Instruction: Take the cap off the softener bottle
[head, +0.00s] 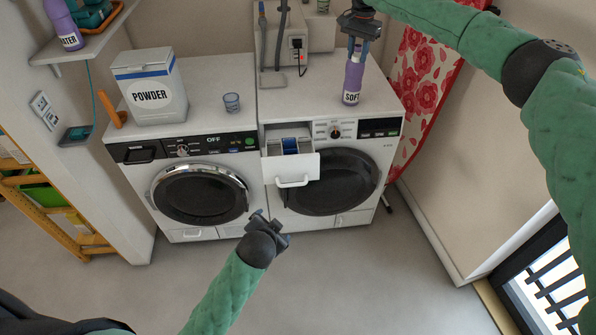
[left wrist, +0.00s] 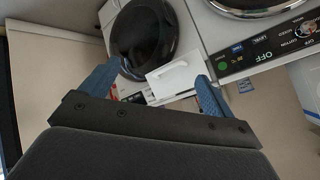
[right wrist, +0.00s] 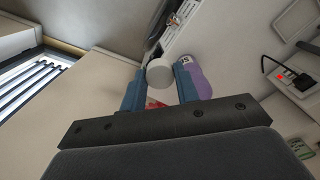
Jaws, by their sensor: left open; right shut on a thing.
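The purple softener bottle (head: 353,83), labelled SOFT, stands on top of the right-hand machine, below my right gripper (head: 357,50). The right wrist view shows part of the bottle (right wrist: 196,79) beside and behind one finger. There my right gripper (right wrist: 158,84) is shut on a round, whitish cap (right wrist: 159,73) between its fingertips. I cannot tell whether the cap still touches the bottle's neck. My left gripper (head: 272,226) is open and empty in front of the machines, low near the open drawer. Its spread blue fingers show in the left wrist view (left wrist: 156,88).
A white detergent drawer (head: 291,168) sticks out of the right-hand machine. A grey box with hoses (head: 290,50) is behind. A red floral curtain (head: 425,65) hangs at the right.

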